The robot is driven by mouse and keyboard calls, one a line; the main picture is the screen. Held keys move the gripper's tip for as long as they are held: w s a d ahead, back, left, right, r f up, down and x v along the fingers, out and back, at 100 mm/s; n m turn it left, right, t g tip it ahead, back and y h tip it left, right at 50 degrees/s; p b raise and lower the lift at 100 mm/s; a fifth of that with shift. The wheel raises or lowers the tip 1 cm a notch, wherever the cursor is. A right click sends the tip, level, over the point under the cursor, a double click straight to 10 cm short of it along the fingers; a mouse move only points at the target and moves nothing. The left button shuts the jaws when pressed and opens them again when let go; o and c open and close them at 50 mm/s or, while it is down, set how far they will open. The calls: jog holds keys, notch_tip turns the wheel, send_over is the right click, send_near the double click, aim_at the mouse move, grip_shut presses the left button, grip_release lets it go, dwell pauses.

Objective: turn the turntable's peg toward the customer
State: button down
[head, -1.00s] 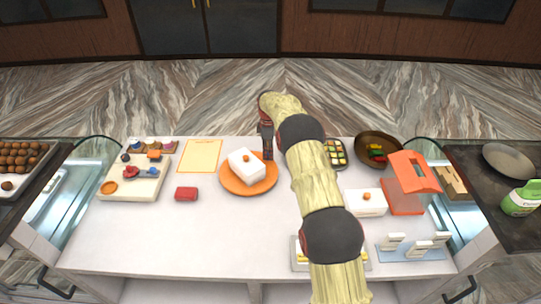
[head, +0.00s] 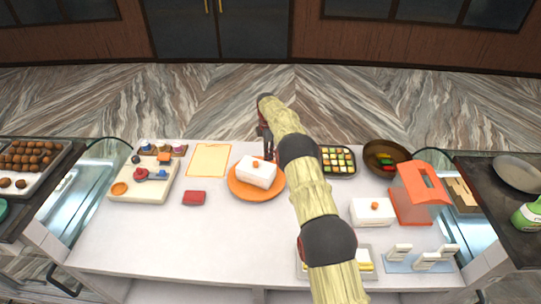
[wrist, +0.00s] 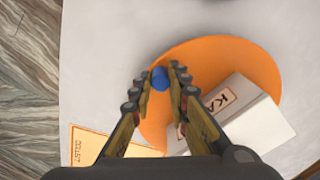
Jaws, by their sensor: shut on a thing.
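The turntable (head: 245,193) is a round orange disc on the white counter, left of my arm in the head view. It also shows in the wrist view (wrist: 205,58). The blue peg (wrist: 160,78) stands at the turntable's edge in the wrist view. My gripper (wrist: 160,74) has its fingertips closed around the peg. In the head view my gripper (head: 268,147) is at the disc's back edge, and the peg is hidden there.
An orange-bordered card (head: 209,160) lies left of the turntable, with a small red box (head: 194,198) nearer the front. A cream tray (head: 137,194) stands further left. A sweets tray (head: 338,172), a brown bowl (head: 400,168) and a white box (head: 371,215) stand to the right. The front-left counter is clear.

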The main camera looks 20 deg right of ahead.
jog(key=shift+w+a+n, duration=0.7)
jog(key=shift+n, duration=0.3)
jog(key=shift+w+a+n+p, duration=0.35)
jog(key=shift+w+a+n, duration=0.2)
jog(key=shift+a+n, duration=0.4)
jog(key=shift+n, duration=0.25)
jog(key=c, duration=1.7)
grip_release()
notch_tip(320, 180, up, 12)
